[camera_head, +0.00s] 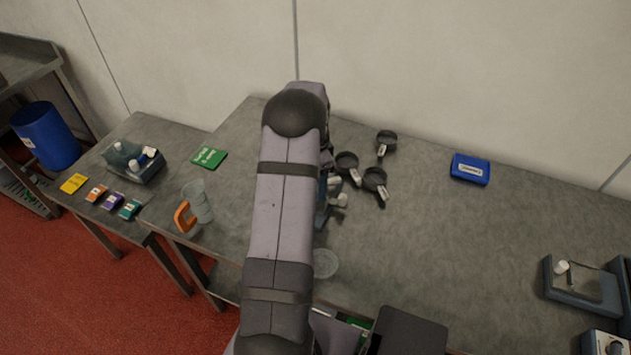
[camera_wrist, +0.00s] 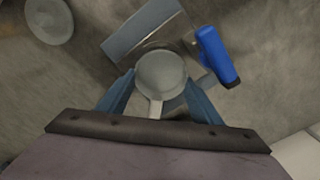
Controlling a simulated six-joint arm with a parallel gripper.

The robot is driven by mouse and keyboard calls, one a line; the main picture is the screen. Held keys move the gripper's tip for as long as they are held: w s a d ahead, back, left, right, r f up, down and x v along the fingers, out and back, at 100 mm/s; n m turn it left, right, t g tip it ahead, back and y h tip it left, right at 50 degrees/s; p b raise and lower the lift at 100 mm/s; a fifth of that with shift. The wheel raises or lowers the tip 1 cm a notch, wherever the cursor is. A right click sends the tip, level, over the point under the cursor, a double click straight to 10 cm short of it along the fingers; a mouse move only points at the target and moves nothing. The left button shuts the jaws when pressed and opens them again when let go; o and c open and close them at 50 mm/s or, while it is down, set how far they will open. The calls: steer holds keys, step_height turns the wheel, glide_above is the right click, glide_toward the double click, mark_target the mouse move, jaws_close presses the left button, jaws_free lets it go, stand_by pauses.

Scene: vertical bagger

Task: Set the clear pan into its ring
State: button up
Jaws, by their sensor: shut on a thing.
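In the wrist view my gripper (camera_wrist: 160,78) has its two blue fingers on either side of a pale, round, see-through cup-like piece with a light tab, which I take for the clear pan (camera_wrist: 161,70). The fingers are shut on it. Three black round pieces with handles and white tags stand right of my arm: one at the back (camera_head: 386,142), one in the middle (camera_head: 347,166) and one in front (camera_head: 374,182). I cannot tell which, if any, is the pan's ring.
A clear round dish (camera_head: 326,262) lies near the table's front edge. A blue bar-like part (camera_wrist: 216,56) and grey plate (camera_wrist: 142,32) are close beyond the fingers. A clear jug (camera_head: 198,202) with an orange handle stands left. The table right of the black pieces is largely clear.

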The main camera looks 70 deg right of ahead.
steer(key=shift+f, duration=0.2)
steer(key=o, duration=1.7)
steer(key=shift+c, duration=0.2)
steer(key=shift+r, duration=0.1)
step_height(320, 180, up, 7)
steer(key=p, duration=0.5)
